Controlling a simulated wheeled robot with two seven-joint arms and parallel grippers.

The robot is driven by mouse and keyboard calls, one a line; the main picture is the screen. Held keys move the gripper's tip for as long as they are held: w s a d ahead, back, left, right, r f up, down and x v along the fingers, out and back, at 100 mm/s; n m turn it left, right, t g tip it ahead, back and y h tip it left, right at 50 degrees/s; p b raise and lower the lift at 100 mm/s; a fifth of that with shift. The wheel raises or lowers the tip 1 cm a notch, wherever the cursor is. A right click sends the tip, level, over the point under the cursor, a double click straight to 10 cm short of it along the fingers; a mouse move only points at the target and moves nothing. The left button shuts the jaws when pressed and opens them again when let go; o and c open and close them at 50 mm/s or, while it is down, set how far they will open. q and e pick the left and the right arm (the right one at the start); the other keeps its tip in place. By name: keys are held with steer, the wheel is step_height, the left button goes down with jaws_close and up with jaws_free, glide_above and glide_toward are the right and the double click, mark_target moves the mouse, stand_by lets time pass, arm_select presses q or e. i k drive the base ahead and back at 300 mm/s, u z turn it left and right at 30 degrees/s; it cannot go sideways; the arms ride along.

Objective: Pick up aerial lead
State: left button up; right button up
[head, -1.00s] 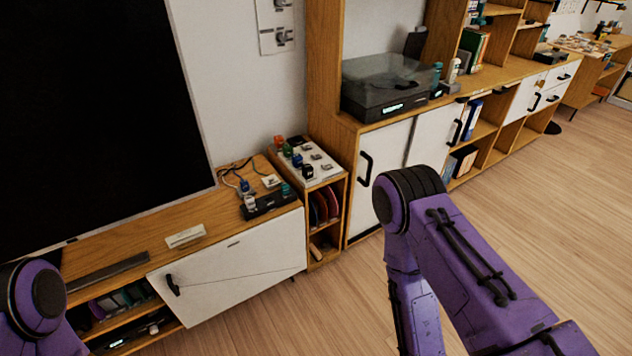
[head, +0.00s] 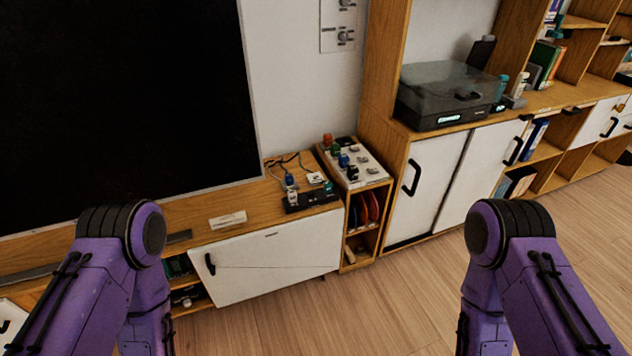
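The cables (head: 283,163) lie at the right end of the low wooden cabinet (head: 200,203), below the big black screen. They run by a dark box (head: 312,197) that has blue, white and teal plugs on it. Which of them is the aerial lead I cannot tell at this size. Both my purple arms show in the lower part of the head view, one at each side. Neither gripper is in the picture; both are well short of the cabinet or out of frame below.
A white panel with several coloured knobs (head: 356,164) tops a narrow shelf unit beside the cables. A white flap door (head: 265,262) covers the cabinet's front. A turntable (head: 447,97) stands on the taller cabinet at right. The floor (head: 380,310) between my arms is clear.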

mark_target(291, 195)
steer(key=k, duration=0.65)
steer(key=z, duration=0.55)
steer(key=i, duration=0.8)
steer(key=z, duration=0.5)
steer(key=i, duration=1)
steer(key=u, duration=1.15)
steer(key=i, duration=0.65)
steer(key=u, duration=0.65)
